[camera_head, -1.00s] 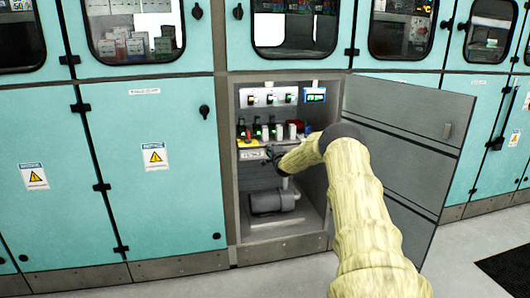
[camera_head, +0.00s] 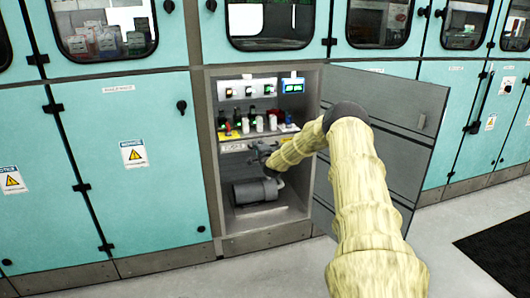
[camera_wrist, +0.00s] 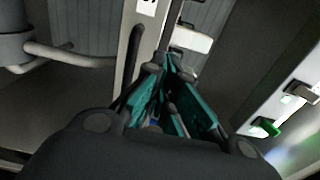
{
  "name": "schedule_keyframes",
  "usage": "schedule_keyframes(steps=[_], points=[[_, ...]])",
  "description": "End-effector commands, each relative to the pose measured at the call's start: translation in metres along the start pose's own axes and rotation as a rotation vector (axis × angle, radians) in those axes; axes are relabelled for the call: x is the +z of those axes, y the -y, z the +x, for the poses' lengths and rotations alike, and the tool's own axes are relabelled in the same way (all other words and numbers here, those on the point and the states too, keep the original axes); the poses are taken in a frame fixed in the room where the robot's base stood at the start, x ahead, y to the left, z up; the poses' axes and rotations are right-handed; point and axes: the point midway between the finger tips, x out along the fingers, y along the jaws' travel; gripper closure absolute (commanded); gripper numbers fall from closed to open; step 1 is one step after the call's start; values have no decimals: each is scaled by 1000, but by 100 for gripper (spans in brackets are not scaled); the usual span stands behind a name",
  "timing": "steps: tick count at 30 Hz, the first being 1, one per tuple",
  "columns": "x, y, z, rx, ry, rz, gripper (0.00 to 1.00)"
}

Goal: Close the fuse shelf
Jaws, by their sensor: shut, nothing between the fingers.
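The fuse shelf (camera_head: 232,147) is a grey shelf with a labelled front inside the open cabinet, with several fuses (camera_head: 258,124) standing above it. How far it stands out is hard to tell. My gripper (camera_head: 262,150) is inside the cabinet at the shelf's front, small and partly hidden by my arm. In the wrist view its teal-sided fingers (camera_wrist: 163,68) are shut with nothing between them. They lie close beside a pale grey front edge (camera_wrist: 150,45) with a dark bar-like handle (camera_wrist: 131,60). Contact cannot be told.
The grey cabinet door (camera_head: 390,105) stands open to the right, close beside my arm. A grey motor-like cylinder (camera_head: 255,191) sits below the shelf. A panel with switches and a small display (camera_head: 292,87) is above. Closed teal cabinets (camera_head: 130,170) flank it.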

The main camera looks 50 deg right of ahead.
Motion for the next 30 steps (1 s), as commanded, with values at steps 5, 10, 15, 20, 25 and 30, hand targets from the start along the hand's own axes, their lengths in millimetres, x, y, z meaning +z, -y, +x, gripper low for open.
schedule_keyframes(steps=[5,10,15,20,25,30], points=[[8,6,-23,-1,5,-1,100],[8,7,-45,-2,4,-3,100],[7,5,-62,-2,4,-4,100],[5,2,-72,0,3,-1,100],[3,-2,-75,2,3,0,100],[0,-5,-73,4,3,2,100]])
